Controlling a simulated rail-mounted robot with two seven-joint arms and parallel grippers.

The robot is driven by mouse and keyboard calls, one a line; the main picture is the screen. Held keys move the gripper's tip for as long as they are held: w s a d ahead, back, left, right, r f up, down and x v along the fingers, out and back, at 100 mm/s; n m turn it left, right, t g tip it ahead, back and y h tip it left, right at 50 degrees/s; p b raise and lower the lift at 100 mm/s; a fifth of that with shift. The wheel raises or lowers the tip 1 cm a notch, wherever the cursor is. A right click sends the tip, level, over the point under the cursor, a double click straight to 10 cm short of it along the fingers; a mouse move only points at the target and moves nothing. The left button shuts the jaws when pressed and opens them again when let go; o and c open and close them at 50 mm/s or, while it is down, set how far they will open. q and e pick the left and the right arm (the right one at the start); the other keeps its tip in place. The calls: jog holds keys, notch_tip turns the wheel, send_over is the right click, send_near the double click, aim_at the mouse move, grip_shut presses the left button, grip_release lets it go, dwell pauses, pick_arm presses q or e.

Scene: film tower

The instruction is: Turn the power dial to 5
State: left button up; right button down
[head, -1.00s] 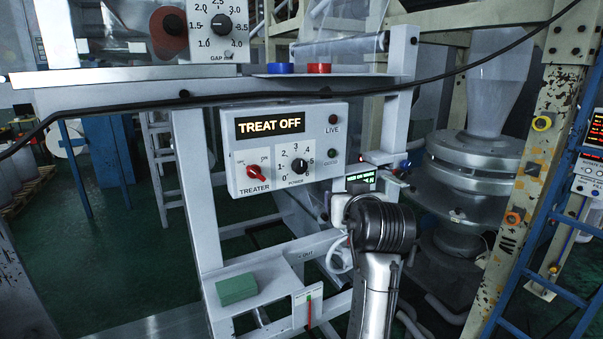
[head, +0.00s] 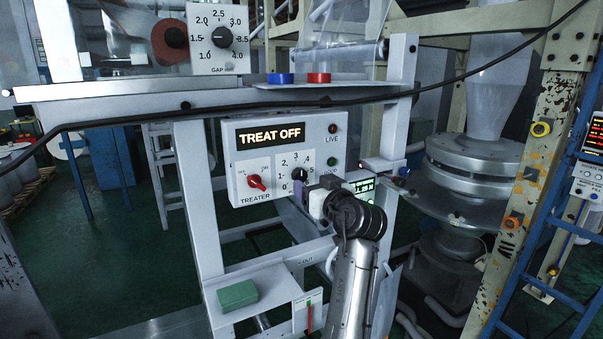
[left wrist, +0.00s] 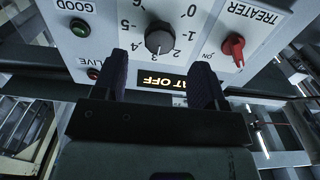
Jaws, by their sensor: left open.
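The power dial (head: 299,174) is a black knob on a white control box, with numbers 0 to 6 around it. It also shows upside down in the left wrist view (left wrist: 159,39); its pale mark seems to point near 3. My left gripper (head: 304,196) is just in front of the box, at the dial's lower right in the head view. In the left wrist view the gripper (left wrist: 160,65) is open, its two dark fingers wide apart. The dial lies beyond the gap between them, and nothing is held. My right gripper is not in view.
The red treater switch (head: 256,182) is left of the dial. The lit display (head: 270,133) above reads TREAT OFF. LIVE (head: 332,128) and GOOD (head: 332,163) lamps are at the right. A small green-lit meter (head: 363,187) is beside my gripper. A black cable (head: 230,110) crosses above the box.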

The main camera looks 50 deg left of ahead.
aim_at(301, 177)
pick_arm(q)
jog(key=shift+p+x, duration=0.75)
jog(key=shift+x, duration=2.25)
jog(key=shift+c, duration=0.3)
jog(key=c, duration=0.9)
jog(key=shift+o, duration=0.2)
